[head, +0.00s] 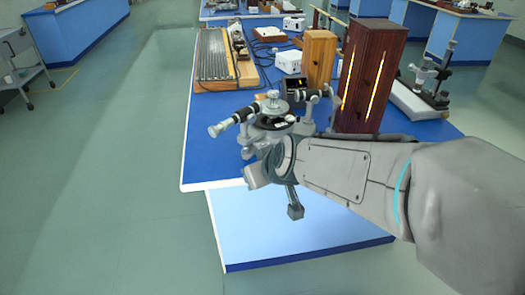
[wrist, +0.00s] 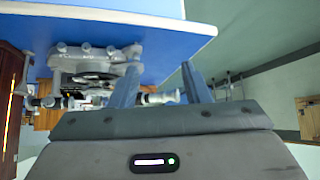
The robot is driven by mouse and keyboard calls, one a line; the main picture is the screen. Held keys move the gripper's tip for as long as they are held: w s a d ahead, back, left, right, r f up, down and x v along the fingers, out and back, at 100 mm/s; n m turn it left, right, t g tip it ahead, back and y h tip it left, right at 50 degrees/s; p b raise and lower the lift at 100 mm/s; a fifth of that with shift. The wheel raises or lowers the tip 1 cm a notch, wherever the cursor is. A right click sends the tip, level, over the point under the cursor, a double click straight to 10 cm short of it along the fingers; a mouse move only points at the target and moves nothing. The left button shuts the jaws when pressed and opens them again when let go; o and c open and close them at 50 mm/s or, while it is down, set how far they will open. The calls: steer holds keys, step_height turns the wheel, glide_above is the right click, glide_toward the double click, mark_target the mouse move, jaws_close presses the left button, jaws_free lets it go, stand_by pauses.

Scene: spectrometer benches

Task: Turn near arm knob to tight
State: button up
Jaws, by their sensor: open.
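The spectrometer (head: 272,122) stands on the near part of the blue bench, with a telescope tube (head: 232,120) pointing left. In the wrist view the spectrometer (wrist: 85,75) shows at the left, partly behind one finger. A dark and silver tube (wrist: 158,98) of it shows between my fingers. My gripper (wrist: 160,80) is open, its two grey-blue fingers apart with nothing clearly held. In the head view my gripper and wrist are at the near side of the spectrometer, and the fingertips are hidden or hard to make out. I cannot single out the near arm knob or its setting.
A dark wooden lamp box (head: 368,75) with glowing slits and a lighter wooden box (head: 319,58) stand behind and right of the spectrometer. A ribbed board (head: 214,60) lies behind. Another instrument (head: 428,90) stands at the right. The floor left of the bench is clear.

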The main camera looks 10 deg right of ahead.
steer(key=w+d+f+n+t+h+b, duration=0.2)
steer(key=w+f+t+h+b, duration=0.45)
steer(key=w+f+b, duration=0.55)
steer(key=b+x, duration=0.1)
steer(key=x, duration=0.3)
steer(key=b+x, duration=0.2)
steer(key=x, duration=0.2)
steer(key=b+x, duration=0.1)
steer(key=x, duration=0.4)
steer(key=shift+d, duration=0.3)
jaws_close()
